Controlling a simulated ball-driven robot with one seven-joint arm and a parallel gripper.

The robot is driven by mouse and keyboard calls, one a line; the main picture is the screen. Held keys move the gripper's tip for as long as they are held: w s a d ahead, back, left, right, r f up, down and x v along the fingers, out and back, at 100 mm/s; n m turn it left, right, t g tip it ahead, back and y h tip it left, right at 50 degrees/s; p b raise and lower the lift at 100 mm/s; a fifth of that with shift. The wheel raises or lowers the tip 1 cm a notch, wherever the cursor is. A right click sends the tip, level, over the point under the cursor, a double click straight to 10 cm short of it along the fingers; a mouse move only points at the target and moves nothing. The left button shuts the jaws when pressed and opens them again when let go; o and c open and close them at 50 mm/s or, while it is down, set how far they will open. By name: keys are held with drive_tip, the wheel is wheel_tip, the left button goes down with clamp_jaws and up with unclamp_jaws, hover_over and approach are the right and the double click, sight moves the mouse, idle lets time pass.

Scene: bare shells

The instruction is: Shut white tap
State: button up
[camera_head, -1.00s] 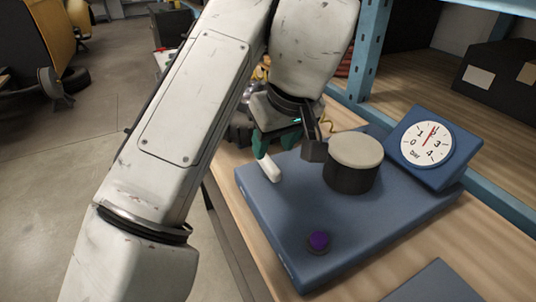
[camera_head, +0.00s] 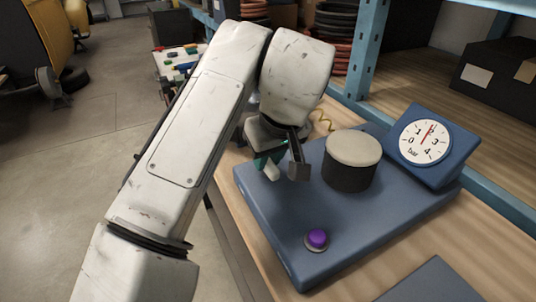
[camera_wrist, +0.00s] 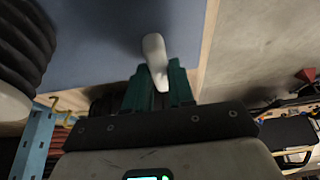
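The white tap handle (camera_wrist: 154,55) stands out from the blue panel, its free end between the teal fingers of my gripper (camera_wrist: 158,80) in the wrist view. The fingers lie close along both sides; whether they press on it is not clear. In the head view, part of the white tap handle (camera_head: 271,172) shows just below my gripper (camera_head: 268,160), at the left edge of the blue panel (camera_head: 260,215). The tap's base is not visible.
On the panel are a black drum with a cream top (camera_head: 352,162), a purple button (camera_head: 316,239) and a dial (camera_head: 424,141) on a sloped blue box, its red needle pointing up and right. A blue shelf post (camera_head: 366,50) stands behind.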

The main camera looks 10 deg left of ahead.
clamp_jaws()
drive_tip(key=shift+m+p, duration=0.3)
drive_tip(key=shift+p, duration=0.05)
drive_tip(key=m+h+p, duration=0.1)
drive_tip(key=m+p, duration=0.1)
drive_tip(key=shift+s+r+m, duration=0.1)
drive_tip(key=shift+m, duration=0.3)
drive_tip(key=m+h+p, duration=0.1)
drive_tip(key=m, duration=0.1)
drive_tip(key=m+h+p, duration=0.1)
drive_tip(key=m, duration=0.1)
drive_tip(key=shift+a+t+p, duration=0.2)
drive_tip(key=shift+t+p, duration=0.1)
drive_tip(key=shift+p, duration=0.1)
drive_tip(key=m+h+p, duration=0.1)
drive_tip(key=m, duration=0.2)
drive_tip(key=m+h, duration=0.1)
drive_tip(key=m, duration=0.1)
drive_tip(key=shift+a+m+p, duration=0.15)
drive_tip(key=shift+m+p, duration=0.25)
drive_tip(key=shift+a+m+g+h, duration=0.1)
drive_tip(key=shift+m+g+h, duration=0.3)
drive_tip(key=shift+m, duration=0.75)
drive_tip(key=shift+m+g+h, duration=0.3)
drive_tip(key=shift+m+g, duration=0.2)
drive_tip(key=shift+m, duration=0.65)
